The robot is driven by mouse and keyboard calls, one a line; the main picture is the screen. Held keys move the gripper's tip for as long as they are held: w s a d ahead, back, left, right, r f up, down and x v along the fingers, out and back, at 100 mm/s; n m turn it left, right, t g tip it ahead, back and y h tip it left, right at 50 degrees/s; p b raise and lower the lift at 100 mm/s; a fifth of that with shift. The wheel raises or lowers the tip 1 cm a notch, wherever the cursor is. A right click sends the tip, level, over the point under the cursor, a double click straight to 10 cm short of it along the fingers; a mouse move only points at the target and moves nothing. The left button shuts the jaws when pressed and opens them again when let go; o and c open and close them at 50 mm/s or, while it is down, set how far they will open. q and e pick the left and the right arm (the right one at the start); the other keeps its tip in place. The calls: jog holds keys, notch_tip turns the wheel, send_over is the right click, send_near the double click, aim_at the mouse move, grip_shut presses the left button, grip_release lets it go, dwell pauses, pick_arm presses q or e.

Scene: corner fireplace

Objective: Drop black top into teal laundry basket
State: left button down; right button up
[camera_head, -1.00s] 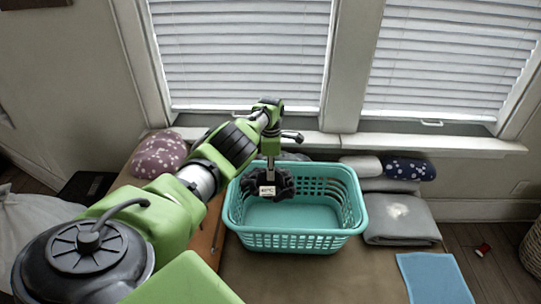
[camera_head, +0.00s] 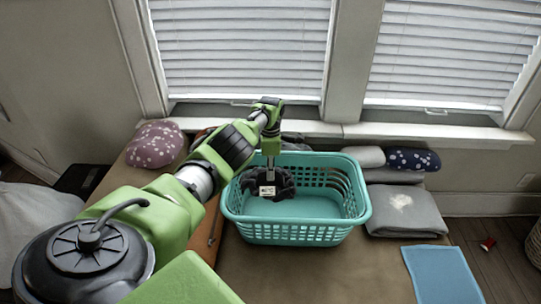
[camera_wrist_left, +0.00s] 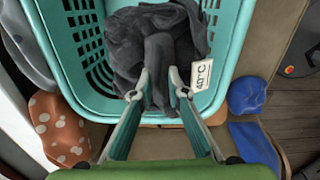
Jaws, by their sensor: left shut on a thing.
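The teal laundry basket (camera_head: 300,235) stands upright on a brown surface below the windows; its rim also shows in the left wrist view (camera_wrist_left: 62,75). The black top (camera_head: 284,184) is a dark bunched cloth with a white tag, inside the basket's outline at its back left. In the left wrist view the black top (camera_wrist_left: 150,45) lies over the basket's interior, with a tag reading 40°C. My left gripper (camera_wrist_left: 158,85) is shut on the near edge of the cloth. In the head view the left gripper (camera_head: 270,165) points down over the basket. Whether the cloth touches the basket floor is unclear.
Folded grey cloth (camera_head: 405,212) and small pillows (camera_head: 413,160) lie right of the basket. A blue cloth (camera_head: 440,275) lies at the front right. A dotted mauve pillow (camera_head: 156,146) is at the left. The window sill (camera_head: 440,138) runs behind.

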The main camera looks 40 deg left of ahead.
pick_arm(q)
jog(key=c, duration=1.9)
grip_release()
jog(key=shift+r, duration=0.2)
notch_tip(320, 180, up, 12)
jog(key=shift+f, duration=0.15)
